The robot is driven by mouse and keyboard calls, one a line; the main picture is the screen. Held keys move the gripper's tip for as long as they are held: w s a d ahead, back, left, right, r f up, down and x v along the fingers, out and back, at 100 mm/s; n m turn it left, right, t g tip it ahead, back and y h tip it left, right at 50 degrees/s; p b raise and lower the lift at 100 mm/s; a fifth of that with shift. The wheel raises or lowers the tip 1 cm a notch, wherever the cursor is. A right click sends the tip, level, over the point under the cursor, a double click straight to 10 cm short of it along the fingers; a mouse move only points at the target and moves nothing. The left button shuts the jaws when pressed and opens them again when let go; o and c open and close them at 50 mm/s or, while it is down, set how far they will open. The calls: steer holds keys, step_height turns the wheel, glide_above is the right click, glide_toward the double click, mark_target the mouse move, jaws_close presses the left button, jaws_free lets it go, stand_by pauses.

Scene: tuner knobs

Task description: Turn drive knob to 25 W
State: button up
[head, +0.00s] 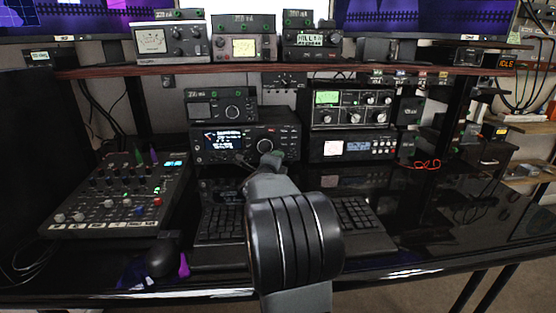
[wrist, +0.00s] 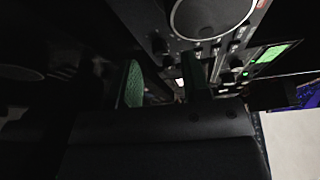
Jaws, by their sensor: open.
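No readable label picks out the drive knob. The middle transceiver (head: 222,140) has a lit display and a large round dial, and its lower right face is partly covered by my arm. My gripper (head: 270,160) is in front of that face in the head view, its fingertips mostly hidden. In the wrist view my gripper (wrist: 165,82) is open, with two green pads apart and nothing clearly between them. A large round dial (wrist: 208,14) lies beyond the fingertips, with small knobs and buttons (wrist: 197,52) below it. I cannot tell whether the fingers touch any knob.
A mixer (head: 115,190) stands at the left. Keyboards lie under my arm; one shows at the right (head: 355,213). Another radio with a green display (head: 350,103) stands to the right. A shelf (head: 230,69) with meters runs above. A dark mouse-like object (head: 162,262) lies in front.

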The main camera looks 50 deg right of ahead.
steer(key=shift+p+v, duration=0.45)
steer(key=shift+v, duration=2.15)
